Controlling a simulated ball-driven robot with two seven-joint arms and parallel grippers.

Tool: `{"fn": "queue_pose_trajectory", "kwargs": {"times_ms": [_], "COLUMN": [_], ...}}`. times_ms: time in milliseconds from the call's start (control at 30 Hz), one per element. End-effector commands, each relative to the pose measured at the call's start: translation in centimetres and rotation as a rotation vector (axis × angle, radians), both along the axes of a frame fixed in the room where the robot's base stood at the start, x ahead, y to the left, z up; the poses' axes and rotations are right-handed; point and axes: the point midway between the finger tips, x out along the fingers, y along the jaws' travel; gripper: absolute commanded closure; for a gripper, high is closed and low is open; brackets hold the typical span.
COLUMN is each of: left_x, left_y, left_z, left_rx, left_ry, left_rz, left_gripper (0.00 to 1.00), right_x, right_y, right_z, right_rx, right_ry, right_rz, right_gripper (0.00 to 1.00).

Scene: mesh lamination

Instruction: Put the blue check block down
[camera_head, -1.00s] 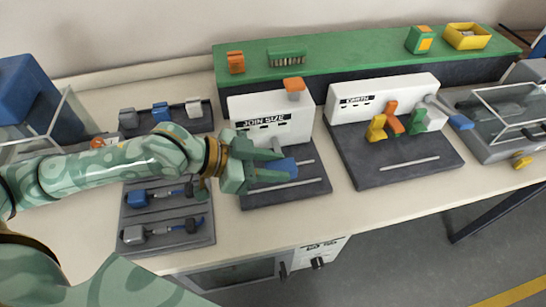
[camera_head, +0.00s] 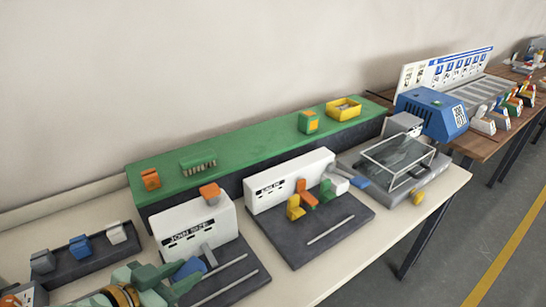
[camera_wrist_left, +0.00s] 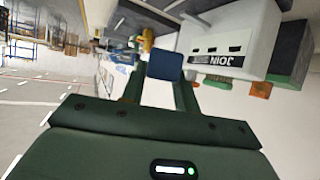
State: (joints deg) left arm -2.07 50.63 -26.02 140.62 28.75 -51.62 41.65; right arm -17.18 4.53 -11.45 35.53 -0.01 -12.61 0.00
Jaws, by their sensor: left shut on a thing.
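My left gripper (camera_head: 172,283) comes in at the bottom left of the head view and is shut on a blue block (camera_head: 190,268). The block is in front of the white-panelled station (camera_head: 195,230), above or at its dark base (camera_head: 230,278); I cannot tell whether it touches. In the left wrist view the blue block (camera_wrist_left: 165,66) sits between the ends of my two dark green fingers, with the white panel (camera_wrist_left: 230,42) to its right. My right gripper is not in view.
A rack (camera_head: 85,257) with grey, blue and white blocks is at the left. A second panelled station (camera_head: 290,180) with yellow, orange and green pieces stands to the right, then a glass-lidded machine (camera_head: 400,160). A green shelf (camera_head: 250,148) runs behind. The front table edge is narrow.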

Motion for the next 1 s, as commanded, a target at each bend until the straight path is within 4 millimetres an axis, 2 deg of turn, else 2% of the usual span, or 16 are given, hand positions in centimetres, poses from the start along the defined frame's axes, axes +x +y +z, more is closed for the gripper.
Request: {"fn": "queue_pose_trajectory", "kwargs": {"times_ms": [100, 200, 300, 400, 633, 800, 1000], "left_x": [2.4, 3.7, 4.4, 4.8, 4.8, 4.9, 4.2], "left_y": [1.4, 3.0, 4.1, 4.3, 3.6, 3.9, 4.5], "left_z": [2.3, 4.0, 5.1, 5.7, 6.1, 6.1, 4.7], "left_rx": [-0.017, -0.021, -0.018, -0.013, -0.002, 0.001, 0.015], "left_ry": [-0.006, -0.003, 0.001, 0.001, 0.0, -0.001, -0.001], "left_rz": [0.19, 0.363, 0.486, 0.545, 0.572, 0.57, 0.473], "left_gripper": [0.97, 0.97, 0.97, 0.97, 0.97, 0.97, 0.97], "right_x": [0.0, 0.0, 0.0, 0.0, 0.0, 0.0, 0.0], "right_y": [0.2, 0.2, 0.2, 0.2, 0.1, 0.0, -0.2], "right_z": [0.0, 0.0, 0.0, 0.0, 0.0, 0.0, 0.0], "right_rx": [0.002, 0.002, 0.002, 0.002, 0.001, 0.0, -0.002], "right_ry": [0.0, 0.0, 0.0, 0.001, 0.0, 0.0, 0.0], "right_rz": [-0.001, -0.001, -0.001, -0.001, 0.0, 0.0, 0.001], "right_gripper": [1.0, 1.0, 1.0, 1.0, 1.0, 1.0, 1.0]}}
